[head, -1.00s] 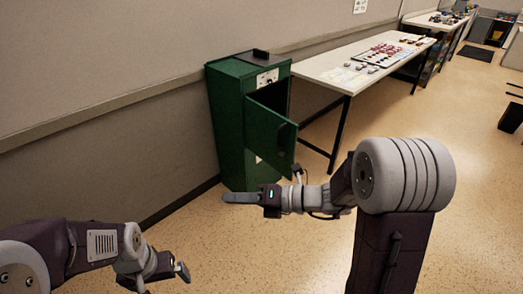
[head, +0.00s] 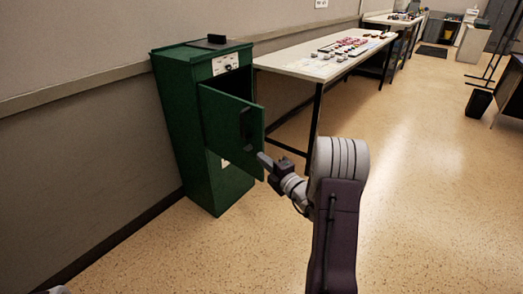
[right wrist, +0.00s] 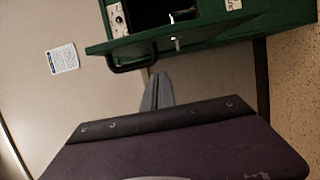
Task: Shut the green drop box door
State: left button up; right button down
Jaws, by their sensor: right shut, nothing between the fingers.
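The green drop box (head: 178,120) stands against the wall in the head view. Its green door (head: 222,122) is open partway, its free edge swung out to the right. A dark handle (head: 245,125) is on the door near that edge. The right wrist view shows the door (right wrist: 190,36) almost edge-on, with its handle (right wrist: 130,62) and the dark inside behind it. My right gripper (head: 263,158) is shut and empty, at the door's lower free edge; I cannot tell whether it touches. Its fingers (right wrist: 157,92) point toward the handle in the wrist view. My left gripper is out of view.
A white table (head: 300,66) with several small items stands right of the box, its dark leg close behind the door. A wall runs along the left. The floor (head: 430,190) to the right is clear. A dark bin (head: 479,102) stands farther off.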

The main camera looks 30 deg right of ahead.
aim_at(263, 147)
jog(key=w+d, duration=0.1)
jog(key=w, duration=0.1)
jog(key=w+d+b, duration=0.1)
jog(key=w, duration=0.1)
jog(key=w+d+b, duration=0.1)
jog(key=w, duration=0.1)
jog(key=shift+w+f, duration=0.1)
jog(key=shift+w, duration=0.2)
jog(key=shift+w+d, duration=0.1)
jog(key=shift+d, duration=0.1)
jog(key=shift+d, duration=0.1)
